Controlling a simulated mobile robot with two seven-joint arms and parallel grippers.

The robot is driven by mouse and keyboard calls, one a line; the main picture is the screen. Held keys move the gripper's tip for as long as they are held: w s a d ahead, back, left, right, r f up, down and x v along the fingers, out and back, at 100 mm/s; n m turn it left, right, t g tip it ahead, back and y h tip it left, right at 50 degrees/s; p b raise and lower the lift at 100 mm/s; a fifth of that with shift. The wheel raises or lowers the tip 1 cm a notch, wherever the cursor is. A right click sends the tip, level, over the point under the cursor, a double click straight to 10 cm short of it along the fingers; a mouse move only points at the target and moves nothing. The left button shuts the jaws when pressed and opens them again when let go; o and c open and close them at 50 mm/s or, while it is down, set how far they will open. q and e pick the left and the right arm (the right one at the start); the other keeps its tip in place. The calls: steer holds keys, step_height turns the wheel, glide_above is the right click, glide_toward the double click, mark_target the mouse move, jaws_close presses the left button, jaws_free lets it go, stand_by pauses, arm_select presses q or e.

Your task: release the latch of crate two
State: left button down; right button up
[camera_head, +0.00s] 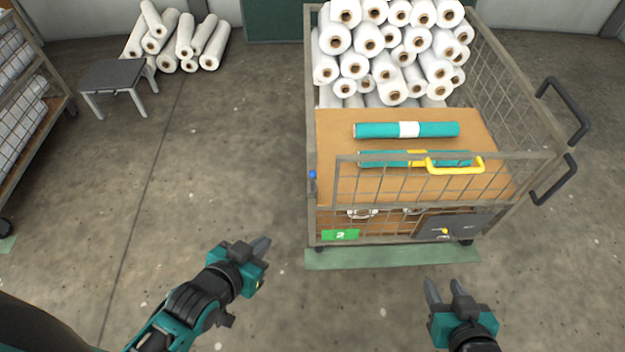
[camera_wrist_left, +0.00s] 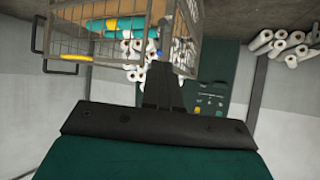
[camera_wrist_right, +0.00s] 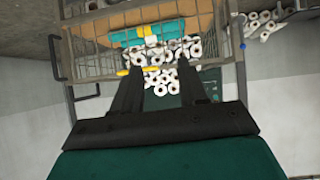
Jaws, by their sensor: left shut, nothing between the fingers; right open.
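Crate two is a wire-mesh cage cart (camera_head: 311,130) with a green label reading 2 (camera_head: 340,235) at its lower front left. A yellow handle (camera_head: 455,165) sits on its front gate. A small blue knob (camera_head: 312,174) is on the front left post, and a small yellow knob (camera_head: 444,231) is by a dark plate low at the front right. I cannot tell which of these is the latch. My left gripper (camera_head: 263,246) is shut and empty, left of and in front of the crate. My right gripper (camera_head: 446,286) is open and empty, in front of the crate's right part.
White rolls (camera_head: 390,45) fill the crate's back; teal rolls (camera_head: 380,130) lie on its brown board (camera_head: 335,130). Black handles (camera_head: 565,110) stick out on its right. A grey stool (camera_head: 115,75), a rack (camera_head: 40,130) and more rolls stand left. The floor between is clear.

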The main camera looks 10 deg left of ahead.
arm_select(q)
steer(key=shift+s+f, duration=0.1)
steer(key=shift+s, duration=0.2)
arm_select(e)
steer(key=shift+s, duration=0.15)
arm_select(q)
steer(key=w+a+f+m+t+h+b, duration=0.1)
steer(key=w+f+t+h+b, duration=0.2)
steer(key=b, duration=1.4)
steer(key=w+f+t, duration=0.3)
steer(key=w+f, duration=0.3)
steer(key=f, duration=0.1)
steer(key=shift+a+f, duration=0.25)
steer(key=shift+f, duration=0.05)
arm_select(e)
steer(key=w+a+f+y, duration=0.1)
steer(key=w+a+f, duration=0.1)
steer(key=f, duration=1)
steer(key=shift+a+f, duration=0.3)
steer(key=shift+a, duration=0.2)
steer(key=shift+s, duration=0.1)
